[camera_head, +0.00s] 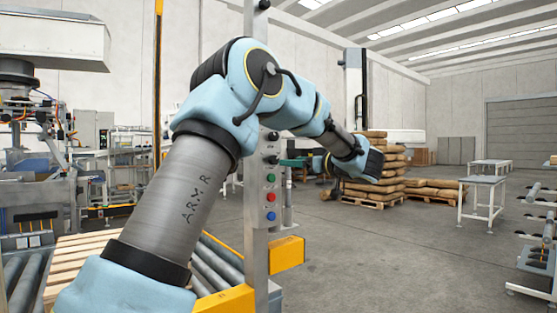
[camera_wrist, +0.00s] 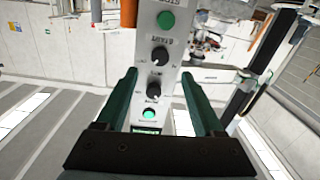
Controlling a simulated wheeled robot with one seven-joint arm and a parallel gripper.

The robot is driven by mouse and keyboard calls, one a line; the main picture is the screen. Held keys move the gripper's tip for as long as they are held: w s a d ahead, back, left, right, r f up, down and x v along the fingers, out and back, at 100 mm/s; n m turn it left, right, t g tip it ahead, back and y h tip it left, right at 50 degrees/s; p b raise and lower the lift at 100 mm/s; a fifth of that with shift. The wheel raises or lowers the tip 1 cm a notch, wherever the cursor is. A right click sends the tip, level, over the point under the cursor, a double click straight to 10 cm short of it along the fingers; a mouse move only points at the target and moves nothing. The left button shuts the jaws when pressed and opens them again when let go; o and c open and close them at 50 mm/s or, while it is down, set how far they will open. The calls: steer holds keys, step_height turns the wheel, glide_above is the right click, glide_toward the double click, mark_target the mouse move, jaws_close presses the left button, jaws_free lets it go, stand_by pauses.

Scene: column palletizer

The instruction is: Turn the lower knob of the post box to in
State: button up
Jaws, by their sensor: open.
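The post box (camera_head: 271,188) is a pale grey panel on the upright post. The wrist view shows its face (camera_wrist: 140,72) upside down. The lower knob (camera_wrist: 159,55) is black and round, beside the large green button (camera_wrist: 166,19); it also shows in the head view (camera_head: 272,160). The upper knob (camera_wrist: 153,90) is black too, near a lit green button (camera_wrist: 149,113). Which label the lower knob points at is too small to tell. My gripper (camera_wrist: 159,76) is open and empty, its green fingers apart on either side of the panel in the picture. No contact with the knob shows.
Red (camera_head: 270,197) and blue (camera_head: 270,215) buttons sit lower on the box. A roller conveyor (camera_head: 215,263) and yellow guard (camera_head: 287,254) stand near the post's foot. Stacked sacks (camera_head: 375,170) stand behind my wrist. Open floor lies to the right.

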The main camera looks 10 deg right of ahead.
mark_target(276, 160)
steer(key=p+x, duration=0.1)
steer(key=x, duration=0.7)
steer(key=shift+p, duration=0.4)
jaws_close()
